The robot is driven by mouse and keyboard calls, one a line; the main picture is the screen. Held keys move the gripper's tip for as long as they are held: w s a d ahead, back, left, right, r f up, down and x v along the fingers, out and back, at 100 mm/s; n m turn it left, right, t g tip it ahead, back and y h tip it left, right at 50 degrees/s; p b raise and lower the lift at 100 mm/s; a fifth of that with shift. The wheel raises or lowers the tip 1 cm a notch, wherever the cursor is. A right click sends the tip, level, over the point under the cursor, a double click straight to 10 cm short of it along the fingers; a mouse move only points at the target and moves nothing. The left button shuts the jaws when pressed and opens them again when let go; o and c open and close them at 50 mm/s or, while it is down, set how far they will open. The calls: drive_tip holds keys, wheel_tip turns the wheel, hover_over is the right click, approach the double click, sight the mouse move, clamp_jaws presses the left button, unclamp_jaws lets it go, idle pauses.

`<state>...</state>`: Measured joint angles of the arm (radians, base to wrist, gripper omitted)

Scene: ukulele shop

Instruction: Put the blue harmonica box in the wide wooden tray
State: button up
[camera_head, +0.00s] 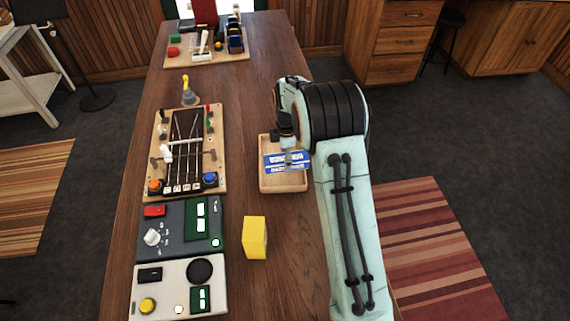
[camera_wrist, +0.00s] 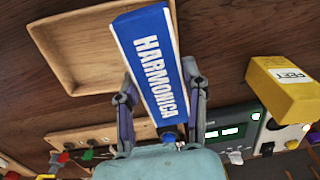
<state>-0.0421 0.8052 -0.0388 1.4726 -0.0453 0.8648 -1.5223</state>
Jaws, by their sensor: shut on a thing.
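The blue harmonica box (camera_wrist: 150,62) with white lettering is between the two fingers of my gripper (camera_wrist: 163,95) in the wrist view. My gripper is shut on it. In the head view the blue box (camera_head: 287,161) shows over the wide wooden tray (camera_head: 284,184), with my gripper (camera_head: 288,150) at its far side. The tray is shallow and light brown, and looks empty under the box. In the wrist view the tray (camera_wrist: 75,75) lies beyond and to the left of the box. I cannot tell whether the box touches the tray floor.
A yellow box (camera_head: 255,237) stands on the table (camera_head: 240,100) in front of the tray. A wooden ukulele jig (camera_head: 185,150) and grey and white panels with devices (camera_head: 180,228) line the left side. My arm covers the table's right edge.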

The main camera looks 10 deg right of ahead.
drive_tip(key=shift+w+f, duration=0.6)
drive_tip(key=shift+f, duration=0.05)
drive_tip(key=shift+w+f, duration=0.2)
drive_tip(key=shift+f, duration=1.6)
drive_tip(key=shift+f, duration=0.6)
drive_tip(key=o, duration=1.2)
drive_tip(key=shift+c, duration=0.2)
